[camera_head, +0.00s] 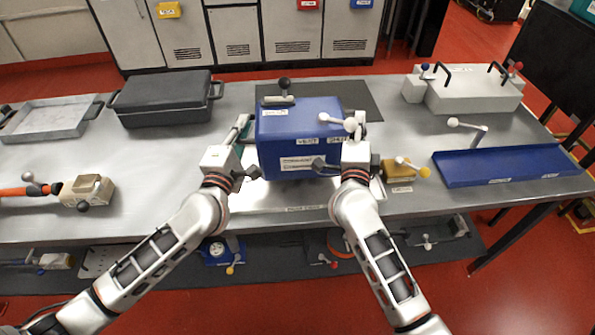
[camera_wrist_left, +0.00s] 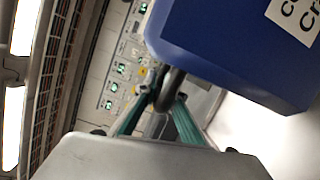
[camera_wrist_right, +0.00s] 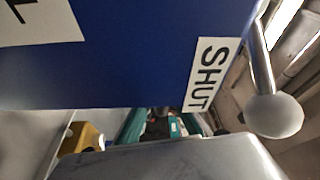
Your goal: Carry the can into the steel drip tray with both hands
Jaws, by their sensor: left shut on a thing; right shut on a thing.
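The can is a blue box-shaped container (camera_head: 290,135) with white labels, at the middle of the bench in the head view. My left gripper (camera_head: 243,122) is at its left side, its green fingers shut around a dark round handle (camera_wrist_left: 172,88) in the left wrist view. My right gripper (camera_head: 360,122) is shut at its right side; what its fingers hold is mostly hidden. The can blocks part of both wrist views, and a "SHUT" label (camera_wrist_right: 207,75) shows in the right one. A bright pale surface lies under the can; I cannot tell whether they touch. A shallow grey steel tray (camera_head: 45,138) stands at the far left.
A dark lidded box (camera_head: 165,105) stands between the steel tray and the can. A dark mat (camera_head: 365,97) lies behind the can. A yellow block (camera_head: 398,172) sits close to my right gripper. A blue tray (camera_head: 510,167) and a white box (camera_head: 470,92) are right. A beige tool (camera_head: 88,190) lies front left.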

